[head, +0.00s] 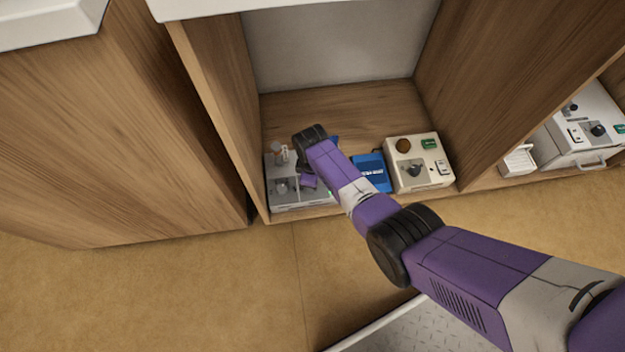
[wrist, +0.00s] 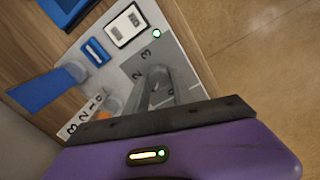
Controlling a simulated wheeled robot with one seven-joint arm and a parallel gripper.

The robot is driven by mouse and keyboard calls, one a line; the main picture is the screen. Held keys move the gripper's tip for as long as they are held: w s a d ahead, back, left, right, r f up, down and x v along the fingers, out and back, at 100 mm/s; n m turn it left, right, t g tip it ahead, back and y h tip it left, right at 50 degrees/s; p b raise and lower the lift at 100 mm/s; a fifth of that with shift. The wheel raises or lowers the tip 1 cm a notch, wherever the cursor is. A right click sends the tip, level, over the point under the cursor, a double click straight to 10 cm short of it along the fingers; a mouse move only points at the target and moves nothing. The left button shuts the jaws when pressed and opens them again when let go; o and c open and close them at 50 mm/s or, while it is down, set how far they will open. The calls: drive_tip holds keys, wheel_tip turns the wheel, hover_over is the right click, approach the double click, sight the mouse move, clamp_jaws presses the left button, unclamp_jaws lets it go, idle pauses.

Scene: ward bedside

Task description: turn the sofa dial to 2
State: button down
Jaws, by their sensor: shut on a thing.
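A grey control panel (head: 285,201) stands at the left of the open cubby in the head view, with my gripper above it. In the wrist view, the same panel (wrist: 115,65) fills the middle, and a grey dial (wrist: 158,76) sits on its darker scale plate. The numbers 2 and 3 show beside the dial. My gripper (wrist: 163,88) is shut on the dial. The dial's pointer is mostly hidden by the fingers, so its setting cannot be read. No label reading "sofa" is legible.
The panel also bears a blue switch (wrist: 95,51), a framed label (wrist: 126,26), a green light (wrist: 157,34), and a second scale at lower left. A blue box (head: 371,173) and a cream device (head: 419,164) stand to the right. Wooden cubby walls close both sides.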

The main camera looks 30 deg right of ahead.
drive_tip(key=m, duration=0.6)
drive_tip(key=shift+w, duration=0.1)
drive_tip(key=m, duration=0.6)
drive_tip(key=shift+m+g, duration=0.3)
drive_tip(key=shift+m, duration=0.1)
drive_tip(key=c, duration=1.1)
unclamp_jaws()
drive_tip(key=shift+d, duration=0.1)
drive_tip(key=r+p, duration=0.2)
drive_tip(key=r, duration=0.2)
drive_tip(key=r+p, duration=0.3)
drive_tip(key=shift+a+r, duration=0.2)
drive_tip(key=shift+r, duration=0.2)
